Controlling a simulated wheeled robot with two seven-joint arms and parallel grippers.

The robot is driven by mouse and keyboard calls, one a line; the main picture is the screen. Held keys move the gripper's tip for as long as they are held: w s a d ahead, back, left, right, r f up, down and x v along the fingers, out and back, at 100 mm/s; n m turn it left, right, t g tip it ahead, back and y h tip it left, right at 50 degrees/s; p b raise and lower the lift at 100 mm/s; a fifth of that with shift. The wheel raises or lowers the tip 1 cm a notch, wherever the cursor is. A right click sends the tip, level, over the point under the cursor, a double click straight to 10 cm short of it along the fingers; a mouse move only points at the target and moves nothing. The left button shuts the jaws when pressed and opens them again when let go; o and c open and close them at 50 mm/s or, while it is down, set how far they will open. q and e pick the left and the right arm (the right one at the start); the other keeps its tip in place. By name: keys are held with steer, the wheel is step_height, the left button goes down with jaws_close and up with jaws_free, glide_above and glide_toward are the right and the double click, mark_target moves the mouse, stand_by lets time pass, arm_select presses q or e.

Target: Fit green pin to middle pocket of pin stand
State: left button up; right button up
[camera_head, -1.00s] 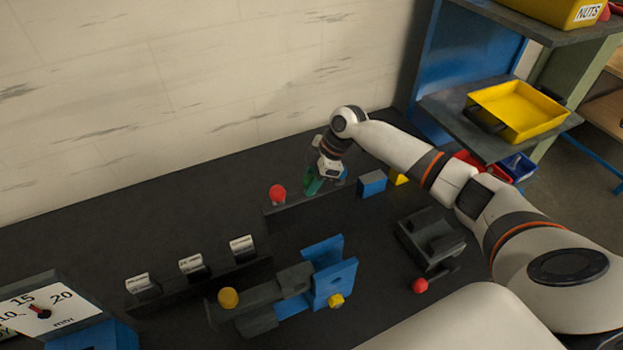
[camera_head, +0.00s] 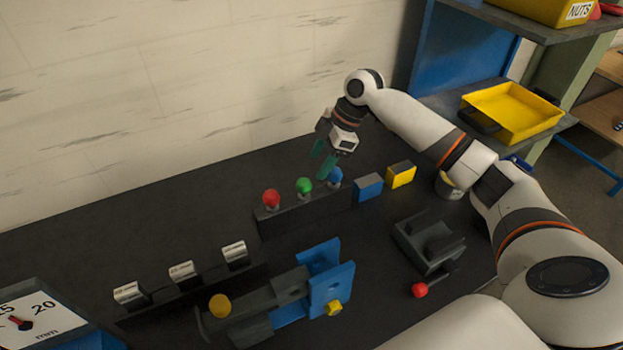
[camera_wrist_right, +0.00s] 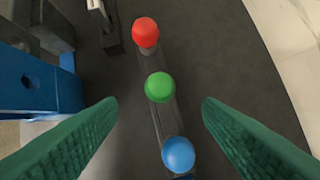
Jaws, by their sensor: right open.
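The green pin (camera_head: 304,186) stands upright in the middle of the dark pin stand (camera_head: 302,214), between the red pin (camera_head: 271,198) and the blue pin (camera_head: 335,176). In the right wrist view the green pin (camera_wrist_right: 159,87) shows between my two green fingers, with the red pin (camera_wrist_right: 146,32) above it and the blue pin (camera_wrist_right: 178,154) below. My right gripper (camera_head: 323,167) is open and empty, raised above the stand and apart from the pins. How deep the green pin sits in its pocket is hidden. My left gripper is not in view.
A blue block (camera_head: 368,187) and a yellow block (camera_head: 400,174) stand right of the stand. A dark fixture with a red knob (camera_head: 419,290) and a blue-grey clamp assembly (camera_head: 331,290) lie in front. Three silver-topped pieces (camera_head: 183,272) stand at left.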

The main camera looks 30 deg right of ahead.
steer(key=v, duration=0.3)
steer(key=shift+r, duration=0.25)
stand_by(0.4)
